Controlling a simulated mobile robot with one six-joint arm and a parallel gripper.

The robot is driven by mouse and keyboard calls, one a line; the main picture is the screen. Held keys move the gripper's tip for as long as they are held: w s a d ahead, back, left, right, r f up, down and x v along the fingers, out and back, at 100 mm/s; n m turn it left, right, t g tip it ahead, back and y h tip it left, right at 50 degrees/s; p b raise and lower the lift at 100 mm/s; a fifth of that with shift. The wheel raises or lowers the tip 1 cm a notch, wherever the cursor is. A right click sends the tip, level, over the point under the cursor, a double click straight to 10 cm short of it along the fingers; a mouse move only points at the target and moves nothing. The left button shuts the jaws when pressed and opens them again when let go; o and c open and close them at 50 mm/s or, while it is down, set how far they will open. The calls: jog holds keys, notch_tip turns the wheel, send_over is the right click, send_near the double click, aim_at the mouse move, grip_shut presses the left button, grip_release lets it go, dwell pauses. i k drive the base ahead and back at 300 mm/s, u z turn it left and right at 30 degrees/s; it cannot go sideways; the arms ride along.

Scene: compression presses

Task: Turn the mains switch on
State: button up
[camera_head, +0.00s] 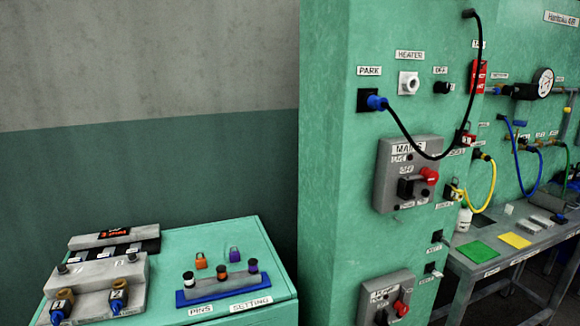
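The mains switch panel (387,194) is a grey box on the green cabinet, with a label reading MAINS (408,148) at its top. A red knob (429,175) sits at its right side. A black switch block (410,187) with a light lever-like part is on its front. The small labels beside the block are too blurred to read surely, so I cannot tell the switch's position. A black cable hangs just above the panel's right part. My gripper is not in view.
A blue plug (376,102) sits at the PARK socket, with a black cable looping right. A second grey switch box (372,290) is lower down. A green-topped table (170,262) with a press and pins stands left. A grey bench (468,265) stands right.

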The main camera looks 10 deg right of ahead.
aim_at(426, 175)
jog(key=k, duration=1.35)
jog(key=u, duration=0.2)
jog(key=i, duration=0.95)
jog(key=u, duration=0.35)
